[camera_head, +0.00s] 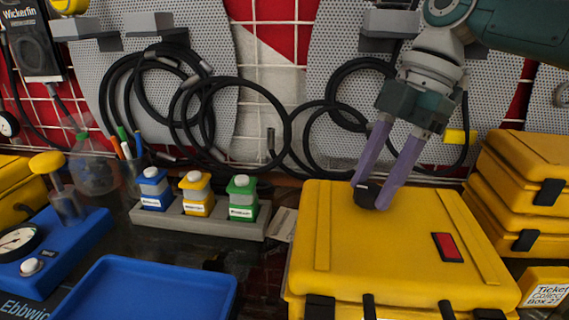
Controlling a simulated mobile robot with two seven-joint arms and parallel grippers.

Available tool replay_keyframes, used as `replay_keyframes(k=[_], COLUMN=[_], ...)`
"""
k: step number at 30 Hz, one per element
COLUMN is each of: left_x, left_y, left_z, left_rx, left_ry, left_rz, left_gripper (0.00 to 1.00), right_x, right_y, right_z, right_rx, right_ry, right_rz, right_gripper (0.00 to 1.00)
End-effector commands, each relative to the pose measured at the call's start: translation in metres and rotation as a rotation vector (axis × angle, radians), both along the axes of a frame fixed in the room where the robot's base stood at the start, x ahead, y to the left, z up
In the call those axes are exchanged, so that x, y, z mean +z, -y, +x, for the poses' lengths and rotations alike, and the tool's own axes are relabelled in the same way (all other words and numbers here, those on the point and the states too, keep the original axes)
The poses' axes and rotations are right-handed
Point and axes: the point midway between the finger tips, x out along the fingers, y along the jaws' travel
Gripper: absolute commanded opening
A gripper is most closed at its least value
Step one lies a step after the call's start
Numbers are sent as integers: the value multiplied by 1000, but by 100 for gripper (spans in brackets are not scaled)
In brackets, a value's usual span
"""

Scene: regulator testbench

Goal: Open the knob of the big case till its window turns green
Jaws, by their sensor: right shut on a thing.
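The big yellow case (385,245) lies closed on the bench at centre right. Its small window (448,247) on the lid is red. The black knob (366,195) sits near the back of the lid. My right gripper (370,194) reaches down from the top right, with its two purple fingers shut on the knob, one on each side. The fingers hide part of the knob. My left gripper is not in view.
A grey rack (200,222) with blue, yellow and green bottles stands left of the case. A blue tray (150,290) lies front left. Stacked yellow cases (520,195) stand close on the right. Black cables (235,120) hang on the back wall behind the arm.

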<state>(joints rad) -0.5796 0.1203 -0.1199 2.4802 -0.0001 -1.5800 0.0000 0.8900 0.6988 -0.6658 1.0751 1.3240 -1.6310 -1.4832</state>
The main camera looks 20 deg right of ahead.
Motion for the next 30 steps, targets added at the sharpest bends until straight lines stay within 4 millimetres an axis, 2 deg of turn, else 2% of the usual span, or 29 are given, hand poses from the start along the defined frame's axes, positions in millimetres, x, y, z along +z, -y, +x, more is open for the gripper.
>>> replay_keyframes(k=[1, 9, 28, 29, 30], left_x=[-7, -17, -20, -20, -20], left_y=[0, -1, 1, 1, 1], left_z=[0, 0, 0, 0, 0], left_rx=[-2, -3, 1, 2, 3], left_ry=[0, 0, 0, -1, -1], left_rz=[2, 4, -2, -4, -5], left_gripper=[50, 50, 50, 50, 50], right_x=[-3, -1, 0, 0, 0], right_y=[-1, -1, 0, 0, 0], right_z=[1, 2, 2, 2, 2], right_rx=[31, 155, 200, 200, 200], right_ry=[2, 2, 1, 1, 1], right_rz=[1, 0, -2, -2, -2], right_gripper=[0, 0, 0, 48, 53])
